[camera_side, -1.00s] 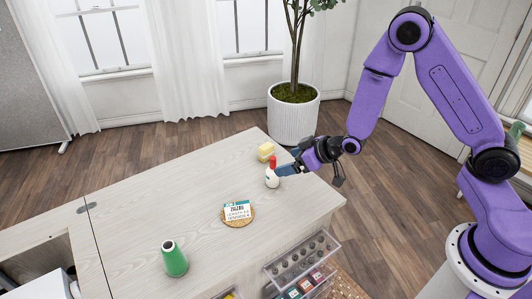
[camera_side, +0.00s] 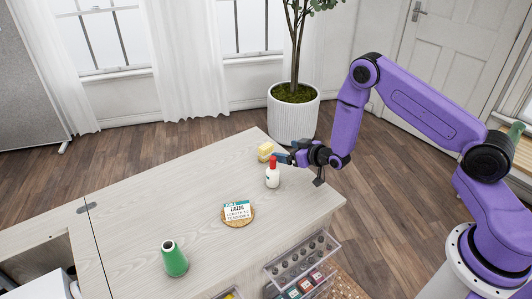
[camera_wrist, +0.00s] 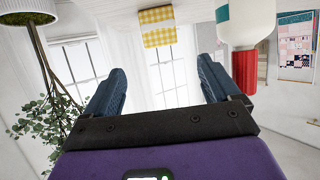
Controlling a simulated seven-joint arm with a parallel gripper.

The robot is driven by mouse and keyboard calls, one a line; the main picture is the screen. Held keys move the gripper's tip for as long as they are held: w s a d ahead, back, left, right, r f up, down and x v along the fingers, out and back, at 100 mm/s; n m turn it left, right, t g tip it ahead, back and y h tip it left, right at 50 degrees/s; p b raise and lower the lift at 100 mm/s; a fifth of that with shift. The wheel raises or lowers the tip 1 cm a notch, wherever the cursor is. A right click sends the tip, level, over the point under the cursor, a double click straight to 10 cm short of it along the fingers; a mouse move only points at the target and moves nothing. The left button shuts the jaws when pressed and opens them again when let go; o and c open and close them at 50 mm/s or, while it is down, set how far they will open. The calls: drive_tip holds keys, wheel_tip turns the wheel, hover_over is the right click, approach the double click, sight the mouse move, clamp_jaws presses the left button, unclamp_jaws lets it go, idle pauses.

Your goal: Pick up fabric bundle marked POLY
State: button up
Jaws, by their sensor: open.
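A yellow bundle (camera_side: 265,150) lies near the far edge of the table. In the wrist view the yellow-and-white checked bundle (camera_wrist: 156,27) shows upside down, ahead of the gap between my fingers. I cannot read any POLY mark on it. My gripper (camera_side: 284,158) is open and empty, with blue fingers just right of the bundle and behind the bottle. In the wrist view my gripper (camera_wrist: 160,77) has its two fingers well apart, with nothing between them. I cannot tell whether a finger touches the bundle.
A white bottle with a red cap (camera_side: 272,178) stands close in front of my gripper; the bottle (camera_wrist: 243,22) also shows at the upper right of the wrist view. A card on a round cork coaster (camera_side: 240,221) and a green thread cone (camera_side: 174,258) are nearer. The table's left part is mostly clear.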

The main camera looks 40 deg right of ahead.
sight(267, 147)
drive_tip(key=shift+x, duration=5.35)
drive_tip(key=shift+r, duration=0.1)
drive_tip(key=c, duration=1)
